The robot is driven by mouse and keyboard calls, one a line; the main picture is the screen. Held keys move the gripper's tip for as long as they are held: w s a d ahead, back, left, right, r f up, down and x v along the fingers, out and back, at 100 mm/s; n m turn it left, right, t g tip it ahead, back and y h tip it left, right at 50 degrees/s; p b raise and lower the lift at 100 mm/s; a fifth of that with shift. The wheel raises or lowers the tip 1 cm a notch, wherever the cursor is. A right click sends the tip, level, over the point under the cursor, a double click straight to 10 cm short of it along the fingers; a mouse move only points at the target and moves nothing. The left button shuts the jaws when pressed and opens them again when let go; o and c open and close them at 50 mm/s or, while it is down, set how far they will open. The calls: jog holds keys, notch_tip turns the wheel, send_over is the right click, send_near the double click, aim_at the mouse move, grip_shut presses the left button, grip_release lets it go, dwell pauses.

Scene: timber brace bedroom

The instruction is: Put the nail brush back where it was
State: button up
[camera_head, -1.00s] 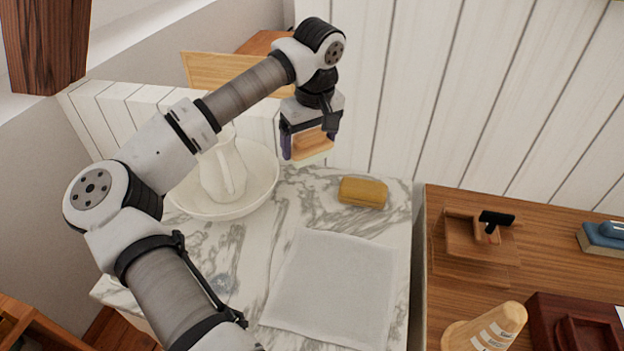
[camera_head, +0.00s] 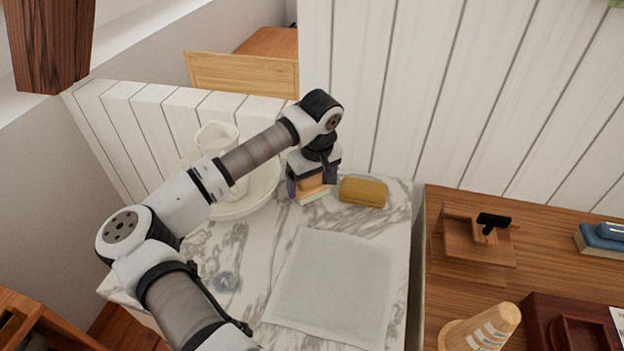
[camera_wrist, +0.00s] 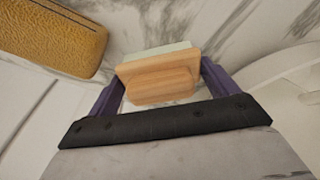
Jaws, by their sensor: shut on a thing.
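The nail brush (camera_head: 313,189) has a wooden back and pale bristles. My gripper (camera_head: 312,188) is shut on it, at the back of the marble top, between the white basin and the yellow sponge-like block. In the wrist view the nail brush (camera_wrist: 158,78) sits between the two purple fingers of my gripper (camera_wrist: 160,85), bristle side away from the camera. It is low over the marble or touching it; I cannot tell which.
A yellow block (camera_head: 363,191) lies just right of the nail brush. A white basin (camera_head: 262,190) with a jug (camera_head: 217,140) stands left, partly behind my arm. A grey cloth (camera_head: 332,285) lies in front. A wooden desk (camera_head: 470,275) with several objects is at right.

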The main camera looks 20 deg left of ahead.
aim_at(316, 189)
jog(key=shift+f+b, duration=0.2)
jog(key=shift+b, duration=0.1)
jog(key=o, duration=0.8)
jog(key=shift+c, duration=0.2)
jog(key=shift+r, duration=0.1)
notch_tip(316, 189, up, 12)
jog(key=s+d+b, duration=0.1)
jog(key=b, duration=0.1)
jog(key=shift+s+d, duration=0.15)
jog(key=shift+r, duration=0.1)
